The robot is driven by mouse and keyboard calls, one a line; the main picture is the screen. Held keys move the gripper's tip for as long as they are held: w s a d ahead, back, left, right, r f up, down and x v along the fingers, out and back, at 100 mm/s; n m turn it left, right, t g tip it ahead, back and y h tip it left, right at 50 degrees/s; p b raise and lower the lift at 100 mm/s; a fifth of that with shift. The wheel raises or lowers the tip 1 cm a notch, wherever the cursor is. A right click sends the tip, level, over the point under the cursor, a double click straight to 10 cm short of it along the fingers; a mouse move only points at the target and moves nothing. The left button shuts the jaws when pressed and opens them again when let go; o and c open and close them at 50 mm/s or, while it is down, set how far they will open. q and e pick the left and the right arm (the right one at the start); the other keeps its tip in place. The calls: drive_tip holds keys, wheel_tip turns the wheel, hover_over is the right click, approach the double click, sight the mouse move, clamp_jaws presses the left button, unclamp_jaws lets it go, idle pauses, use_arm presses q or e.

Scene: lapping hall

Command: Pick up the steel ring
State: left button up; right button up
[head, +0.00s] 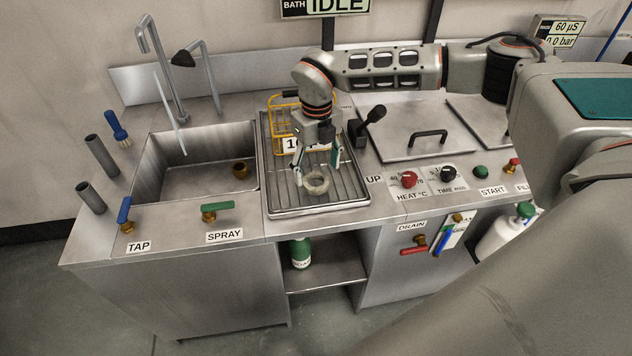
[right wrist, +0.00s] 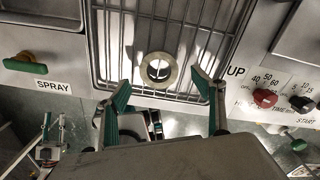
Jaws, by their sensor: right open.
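The steel ring (head: 316,190) is a pale, thick ring lying flat on the wire rack of the drain tray (head: 348,207), near the tray's front. In the right wrist view the ring (right wrist: 144,72) lies on the rack, its hole clear, with the bars showing through. My right gripper (head: 317,166) points down over the tray, just behind and above the ring in the head view. Its green-padded fingers (right wrist: 160,86) are spread wide and empty, one to each side of the ring in the picture. I cannot tell the exact height gap.
A yellow wire basket (head: 283,127) stands behind the gripper on the tray. The sink (head: 190,170) is to the left. A lidded tank (head: 420,140) with a black lever (head: 368,122) beside it is to the right. HEAT and TIME knobs (head: 409,180) line the front right.

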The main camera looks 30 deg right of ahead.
sight(316, 185)
drive_tip(key=shift+w+f, duration=0.15)
drive_tip(key=shift+f, duration=1.55)
drive_tip(key=c, duration=1.5)
drive_tip(key=shift+a, duration=0.1)
drive_tip(key=shift+r, duration=0.2)
